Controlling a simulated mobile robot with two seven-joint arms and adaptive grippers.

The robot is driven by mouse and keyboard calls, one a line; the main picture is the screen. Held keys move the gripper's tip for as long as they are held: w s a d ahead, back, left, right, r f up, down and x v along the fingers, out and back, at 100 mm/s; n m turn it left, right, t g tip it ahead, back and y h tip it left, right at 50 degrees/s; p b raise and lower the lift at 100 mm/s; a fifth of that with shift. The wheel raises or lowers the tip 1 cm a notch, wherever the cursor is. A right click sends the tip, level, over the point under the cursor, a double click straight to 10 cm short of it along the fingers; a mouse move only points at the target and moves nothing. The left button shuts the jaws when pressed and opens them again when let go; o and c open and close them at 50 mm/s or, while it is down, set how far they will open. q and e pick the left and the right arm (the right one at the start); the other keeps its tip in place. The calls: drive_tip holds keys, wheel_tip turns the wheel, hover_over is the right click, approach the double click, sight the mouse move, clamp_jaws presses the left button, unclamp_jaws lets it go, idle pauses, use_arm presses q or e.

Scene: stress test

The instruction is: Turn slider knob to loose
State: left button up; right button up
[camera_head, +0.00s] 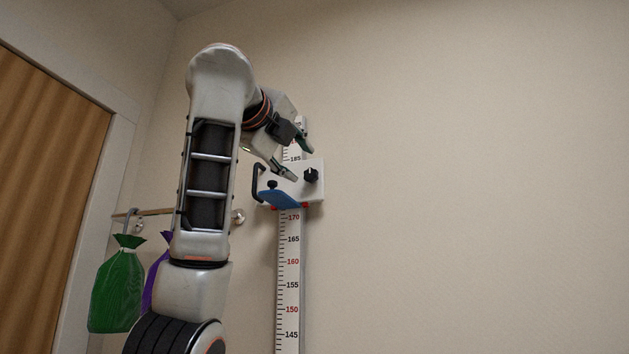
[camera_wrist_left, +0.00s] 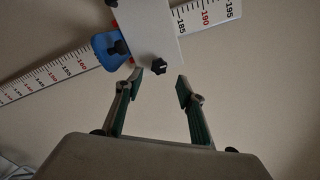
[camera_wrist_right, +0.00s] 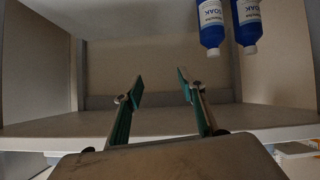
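A white slider block (camera_head: 308,187) sits on a wall-mounted height scale (camera_head: 290,262). A black lobed knob (camera_head: 311,175) is on the block's face, and a blue headpiece (camera_head: 279,199) with a smaller black knob (camera_head: 272,184) is at its lower left. My left gripper (camera_head: 301,160) is open and empty, just above and left of the lobed knob. In the left wrist view, the knob (camera_wrist_left: 159,67) lies between and beyond the open fingertips (camera_wrist_left: 158,80), apart from them. My right gripper (camera_wrist_right: 160,83) is open and empty in the right wrist view, facing a shelf.
Green (camera_head: 118,285) and purple (camera_head: 156,272) bags hang from a wall rail at the left, beside a wooden door (camera_head: 45,190). The wall right of the scale is bare. Two blue bottles (camera_wrist_right: 211,25) (camera_wrist_right: 246,25) show above the shelf (camera_wrist_right: 60,126) in the right wrist view.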

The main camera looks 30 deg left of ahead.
sight(309, 174)
use_arm(q)
drive_tip(key=p+x, duration=0.3)
drive_tip(key=x, duration=0.3)
drive_tip(key=shift+w+a, duration=0.15)
drive_tip(key=shift+w, duration=0.4)
drive_tip(key=shift+w+a+p, duration=0.1)
drive_tip(key=shift+w+p, duration=0.1)
drive_tip(key=shift+p, duration=0.1)
use_arm(e)
drive_tip(key=shift+s+d+g+h, duration=0.4)
drive_tip(key=shift+s+d, duration=0.65)
drive_tip(key=shift+s, duration=0.2)
use_arm(q)
clamp_jaws()
use_arm(e)
drive_tip(key=shift+a+r, duration=0.15)
